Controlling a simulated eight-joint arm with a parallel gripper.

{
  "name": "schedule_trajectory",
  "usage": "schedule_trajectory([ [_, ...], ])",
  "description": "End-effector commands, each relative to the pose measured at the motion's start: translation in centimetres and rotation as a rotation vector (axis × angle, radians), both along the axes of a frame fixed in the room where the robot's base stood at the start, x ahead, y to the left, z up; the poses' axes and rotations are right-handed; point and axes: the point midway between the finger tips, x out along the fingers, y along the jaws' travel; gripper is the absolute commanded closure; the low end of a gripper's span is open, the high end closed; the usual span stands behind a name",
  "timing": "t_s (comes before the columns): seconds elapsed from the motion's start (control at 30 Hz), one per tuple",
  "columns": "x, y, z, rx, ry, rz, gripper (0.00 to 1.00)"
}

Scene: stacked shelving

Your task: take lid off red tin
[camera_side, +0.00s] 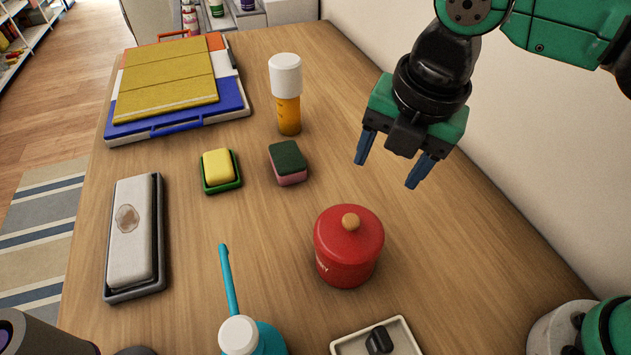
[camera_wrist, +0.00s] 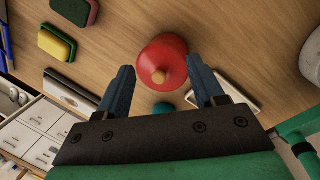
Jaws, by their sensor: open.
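The red tin (camera_side: 343,265) stands upright on the wooden table, with its red lid (camera_side: 340,228) on top and a round wooden knob (camera_side: 351,222) at the lid's middle. My gripper (camera_side: 389,174) is open and empty, above and behind the tin in the side view, apart from it. In the wrist view the red lid (camera_wrist: 163,54) and its knob (camera_wrist: 160,76) show ahead, between the two blue fingers of my gripper (camera_wrist: 158,88). The lid hides most of the tin's body in that view.
A wall stands at right.

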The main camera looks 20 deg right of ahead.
Motion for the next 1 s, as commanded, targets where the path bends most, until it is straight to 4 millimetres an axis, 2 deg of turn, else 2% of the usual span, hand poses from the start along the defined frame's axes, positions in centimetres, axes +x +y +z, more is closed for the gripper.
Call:
schedule_trajectory([
  [0.03, -0.5, 1.5, -0.1, -0.044, 0.016, 0.162, 0.38],
  [0.1, -1.0, 2.9, -0.2, -0.095, 0.037, 0.348, 0.38],
  [0.2, -1.6, 4.0, -0.4, -0.138, 0.057, 0.515, 0.38],
  [0.27, -1.8, 4.4, -0.5, -0.150, 0.062, 0.568, 0.38],
  [0.37, -1.8, 4.5, -1.1, -0.157, 0.065, 0.595, 0.38],
  [0.7, -1.3, 4.3, -5.1, -0.154, 0.063, 0.590, 0.38],
  [1.0, -1.2, 4.3, -6.0, -0.153, 0.063, 0.590, 0.38],
])
